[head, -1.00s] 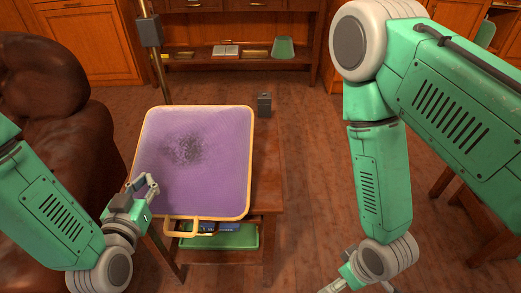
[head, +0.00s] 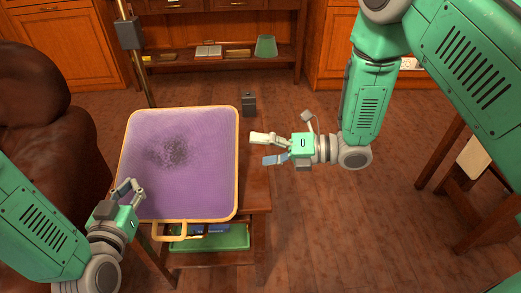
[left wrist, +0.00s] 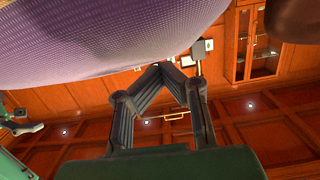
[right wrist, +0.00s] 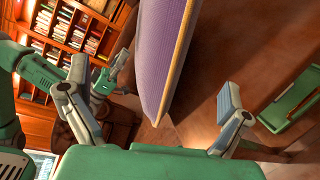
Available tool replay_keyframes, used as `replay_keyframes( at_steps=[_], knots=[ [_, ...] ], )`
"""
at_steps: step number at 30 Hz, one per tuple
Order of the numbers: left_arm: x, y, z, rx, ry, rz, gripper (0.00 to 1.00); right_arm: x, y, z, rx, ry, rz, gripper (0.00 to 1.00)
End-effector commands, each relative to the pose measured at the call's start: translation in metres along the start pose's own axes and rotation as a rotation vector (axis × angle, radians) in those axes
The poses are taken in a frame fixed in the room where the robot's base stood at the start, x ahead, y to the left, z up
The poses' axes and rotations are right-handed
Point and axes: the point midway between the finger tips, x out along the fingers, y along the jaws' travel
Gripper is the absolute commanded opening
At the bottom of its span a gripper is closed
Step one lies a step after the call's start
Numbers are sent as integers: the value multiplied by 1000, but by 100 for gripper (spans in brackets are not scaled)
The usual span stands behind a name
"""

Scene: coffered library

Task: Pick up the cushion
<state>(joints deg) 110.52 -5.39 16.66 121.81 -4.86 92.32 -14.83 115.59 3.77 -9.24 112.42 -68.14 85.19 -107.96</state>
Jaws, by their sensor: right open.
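The purple cushion (head: 195,185) with yellow piping lies over a small wooden table in the head view. A dark speckled patch marks its upper middle, and a yellow loop (head: 178,238) hangs at its front edge. It fills the top of the left wrist view (left wrist: 90,35) and shows edge-on in the right wrist view (right wrist: 165,50). My left gripper (head: 128,187) is at its left edge; its fingertips meet (left wrist: 163,66) by the cushion's border, with no cushion seen between them. My right gripper (head: 264,149) is open and empty, just right of the cushion's right edge.
The small table (head: 256,185) has a lower shelf with a green tray (head: 235,240) and blue books. A dark canister (head: 249,104) stands behind the cushion's right corner. A brown leather armchair (head: 50,130) is at left. Floor is clear at right, before another wooden table (head: 450,150).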

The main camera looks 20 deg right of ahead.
Motion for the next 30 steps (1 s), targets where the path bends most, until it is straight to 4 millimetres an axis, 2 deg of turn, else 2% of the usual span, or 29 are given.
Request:
replay_keyframes(
  at_steps=[1, 10, 14, 17, 30],
  knots=[
    [-5, 0, 17, 0, -48, 2, 0, 1, 1, -1, -9, 3, 7, 100],
    [-5, 0, 17, 0, -48, 2, 0, 1, 1, -2, -10, 4, 7, 100],
    [-5, 0, 17, 0, -48, 2, 0, 7, 0, -2, -10, 5, 7, 100],
    [-5, 1, 17, 0, -47, 2, 0, 20, 1, -2, -9, 6, 7, 100],
    [-5, 1, 17, 0, -48, 2, 0, 99, 1, -2, -8, 5, 8, 100]
  ],
)
